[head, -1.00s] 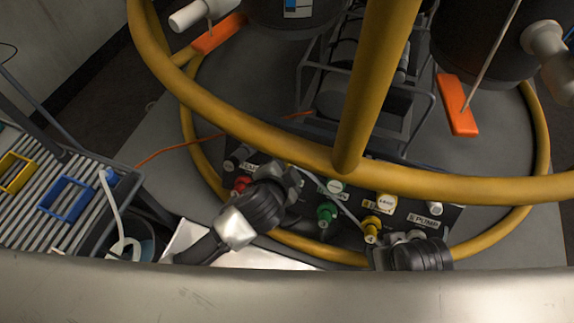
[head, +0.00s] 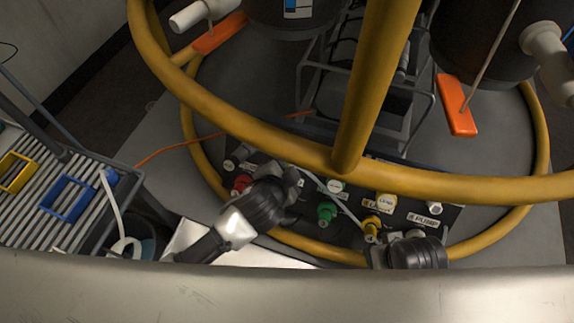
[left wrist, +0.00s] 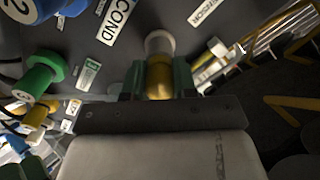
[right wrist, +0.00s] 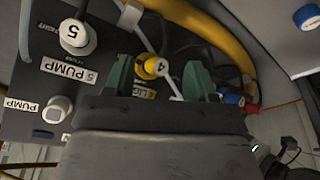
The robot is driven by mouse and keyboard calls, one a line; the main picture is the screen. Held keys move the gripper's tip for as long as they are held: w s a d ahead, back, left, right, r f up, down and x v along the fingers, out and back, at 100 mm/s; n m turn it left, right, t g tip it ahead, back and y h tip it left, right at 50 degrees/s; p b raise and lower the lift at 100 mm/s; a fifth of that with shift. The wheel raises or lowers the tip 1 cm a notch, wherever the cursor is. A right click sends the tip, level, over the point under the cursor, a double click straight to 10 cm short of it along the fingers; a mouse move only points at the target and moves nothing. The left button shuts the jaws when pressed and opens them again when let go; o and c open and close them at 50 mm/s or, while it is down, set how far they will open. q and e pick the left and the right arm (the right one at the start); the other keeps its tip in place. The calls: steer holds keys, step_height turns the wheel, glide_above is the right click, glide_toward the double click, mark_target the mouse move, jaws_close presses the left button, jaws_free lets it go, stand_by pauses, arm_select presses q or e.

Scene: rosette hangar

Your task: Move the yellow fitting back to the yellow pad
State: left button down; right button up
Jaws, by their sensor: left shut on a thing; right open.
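My left gripper (left wrist: 159,82) is shut on a small yellow piece (left wrist: 159,76), with a pale round end just beyond it; I cannot tell if they are joined. In the head view my left gripper (head: 291,182) is over the panel and hides what it holds. A yellow fitting marked 4 (head: 371,228) sits on the panel, right of a green fitting (head: 327,213). It also shows in the right wrist view (right wrist: 152,68), between the fingers of my open right gripper (right wrist: 160,80). A yellow square frame (head: 14,172) lies far left; I cannot tell if it is the pad.
A blue square frame (head: 66,199) lies on the slatted rack (head: 38,215). A thick yellow rail (head: 250,125) and post cross above the panel. A red fitting (head: 242,184) is left of my left gripper. A thin pale line runs across the panel.

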steer(key=shift+w, duration=0.1)
arm_select(q)
steer(key=shift+s+r+p, duration=0.15)
steer(key=shift+s+p, duration=0.05)
steer(key=shift+p, duration=0.1)
steer(key=shift+s+a+r, duration=0.15)
steer(key=shift+s, duration=0.05)
steer(key=shift+s+a+r+p, duration=0.1)
steer(key=shift+s+r+p, duration=0.15)
steer(key=shift+p, duration=0.35)
arm_select(e)
steer(key=shift+s+f+p+x, duration=0.1)
steer(key=shift+s+x, duration=0.15)
steer(key=shift+x, duration=1)
steer(key=shift+s+f+p+x, duration=0.1)
steer(key=shift+s+x, duration=0.15)
steer(key=shift+x, duration=1)
steer(key=shift+s+p+x, duration=0.1)
steer(key=shift+s+x, duration=0.15)
steer(key=shift+x, duration=1)
steer(key=shift+s+f+g+p, duration=0.15)
steer(key=shift+s+f+p, duration=0.1)
steer(key=shift+f, duration=0.6)
steer(key=shift+s+f+g+p, duration=0.15)
steer(key=shift+s+f+p, duration=0.15)
steer(key=shift+f, duration=0.55)
arm_select(q)
steer(key=shift+v, duration=1)
arm_select(e)
steer(key=shift+f, duration=0.15)
